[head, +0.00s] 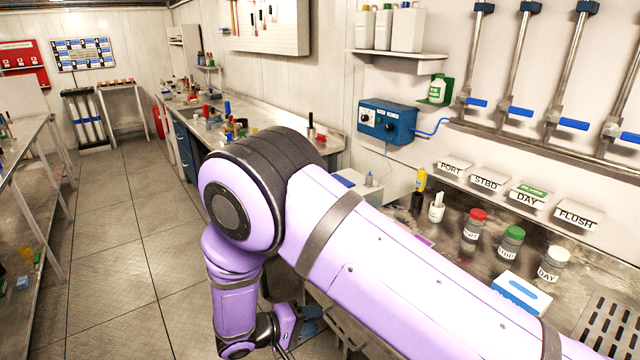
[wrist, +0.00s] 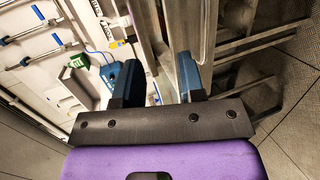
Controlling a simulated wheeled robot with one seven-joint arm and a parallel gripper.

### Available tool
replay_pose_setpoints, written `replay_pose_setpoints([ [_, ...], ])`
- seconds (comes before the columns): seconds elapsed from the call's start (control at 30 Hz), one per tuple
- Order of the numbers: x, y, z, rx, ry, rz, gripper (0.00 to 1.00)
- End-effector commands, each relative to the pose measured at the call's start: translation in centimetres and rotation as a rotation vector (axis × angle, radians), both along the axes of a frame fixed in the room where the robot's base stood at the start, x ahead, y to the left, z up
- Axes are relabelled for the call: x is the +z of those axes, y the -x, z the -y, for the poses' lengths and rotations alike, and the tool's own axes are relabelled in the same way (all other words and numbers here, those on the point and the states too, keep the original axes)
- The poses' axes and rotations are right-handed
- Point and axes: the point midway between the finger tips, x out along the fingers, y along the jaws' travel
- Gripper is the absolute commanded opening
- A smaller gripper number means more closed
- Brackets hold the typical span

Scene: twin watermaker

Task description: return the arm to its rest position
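My purple arm reaches in from the lower right of the head view, bends at a dark-banded joint and hangs down over the front edge of the bench. My gripper (head: 312,318) is low beside the bench front, partly hidden by my arm. In the wrist view my gripper (wrist: 160,78) has its two dark blue fingers apart with nothing between them. The wrist view is tilted, with the bench framework beyond the fingers.
The right bench (head: 465,265) carries capped bottles, a blue-and-white box (head: 522,293) and a drain grate (head: 608,325). A blue control box (head: 387,121) and valve pipes are on the wall. A shelving table (head: 25,150) stands left. The aisle floor (head: 125,230) is clear.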

Motion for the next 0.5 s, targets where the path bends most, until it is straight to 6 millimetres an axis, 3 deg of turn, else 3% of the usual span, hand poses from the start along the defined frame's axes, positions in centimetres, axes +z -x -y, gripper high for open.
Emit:
replay_pose_setpoints([
  [0.1,4.4,-1.4,1.9,-0.083,-0.064,-0.043,0.36],
  [0.5,17.0,-2.9,9.6,-0.287,-0.306,-0.180,0.36],
])
